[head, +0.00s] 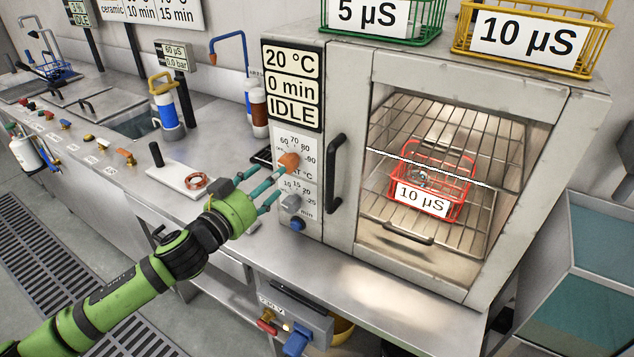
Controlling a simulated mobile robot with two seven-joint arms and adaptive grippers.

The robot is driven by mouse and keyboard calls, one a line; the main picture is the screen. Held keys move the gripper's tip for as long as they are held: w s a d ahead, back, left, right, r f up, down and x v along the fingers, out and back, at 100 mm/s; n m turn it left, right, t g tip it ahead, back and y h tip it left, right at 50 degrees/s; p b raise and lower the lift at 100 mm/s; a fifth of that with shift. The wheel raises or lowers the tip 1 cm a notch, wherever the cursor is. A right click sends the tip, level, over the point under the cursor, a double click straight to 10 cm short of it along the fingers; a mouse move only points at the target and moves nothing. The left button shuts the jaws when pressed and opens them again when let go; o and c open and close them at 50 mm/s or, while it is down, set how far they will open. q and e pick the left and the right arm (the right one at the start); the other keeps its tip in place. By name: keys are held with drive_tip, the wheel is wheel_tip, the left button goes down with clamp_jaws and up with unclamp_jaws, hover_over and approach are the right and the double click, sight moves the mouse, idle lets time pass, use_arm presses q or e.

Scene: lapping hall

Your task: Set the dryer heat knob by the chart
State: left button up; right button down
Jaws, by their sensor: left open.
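The dryer (345,60) stands at the right of the bench. Its display (292,85) reads 20 °C, 0 min, IDLE. Below it is the orange heat knob (289,161), on a °C scale with 60, 70, 80 and 90 legible; its exact setting is unclear. The grey minutes knob (291,203) sits lower. My left gripper (280,182) is open in front of the knob panel, its upper finger close to the heat knob; I cannot tell whether they touch. The chart (152,12) on the back wall is cut off, showing "ceramic", 10 min and 15 min. My right gripper is out of view.
The dryer's chamber holds a red basket (432,192) labelled 10 µS on a wire rack. A door handle (334,172) stands out right of the knobs, and a blue button (297,224) is below. Green (385,38) and yellow (462,40) baskets stand on top.

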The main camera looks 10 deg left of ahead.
sight(285, 165)
use_arm(q)
drive_tip(key=shift+w+r, duration=0.15)
drive_tip(key=shift+w, duration=0.15)
drive_tip(key=p+x, duration=0.2)
drive_tip(key=x, duration=0.4)
drive_tip(key=shift+w+d, duration=0.2)
drive_tip(key=shift+w, duration=0.05)
drive_tip(key=c, duration=1.1)
